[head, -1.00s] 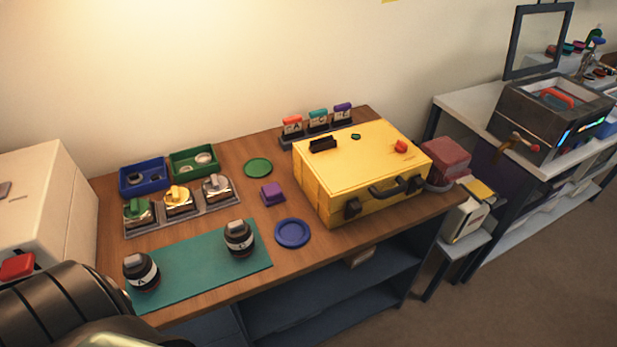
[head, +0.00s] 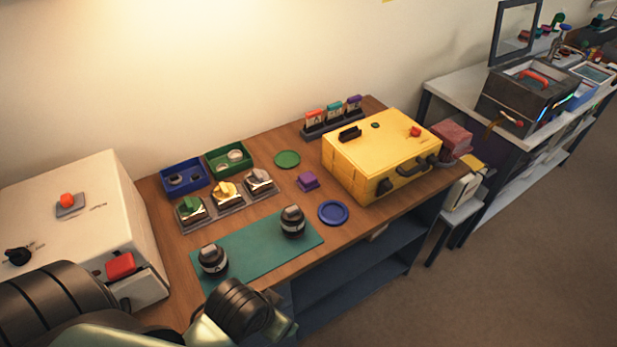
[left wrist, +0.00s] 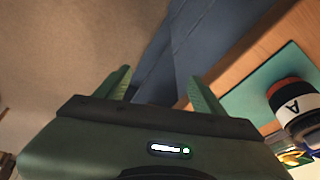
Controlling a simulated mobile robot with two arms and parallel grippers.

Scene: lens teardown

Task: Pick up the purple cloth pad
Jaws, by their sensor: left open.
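The purple cloth pad (head: 308,181) is a small block lying on the wooden table, between the green round dish (head: 287,159) and the blue round dish (head: 333,212). My left arm comes in at the lower left of the head view, in front of the table and well short of the pad. In the left wrist view my left gripper (left wrist: 162,90) is open, with nothing between its fingers. It is beside the table's front edge, and the pad does not show there. My right gripper is in neither view.
Two black lenses (head: 292,221) (head: 212,259) stand on the teal mat (head: 255,250) nearer me. One lens also shows in the left wrist view (left wrist: 290,100).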

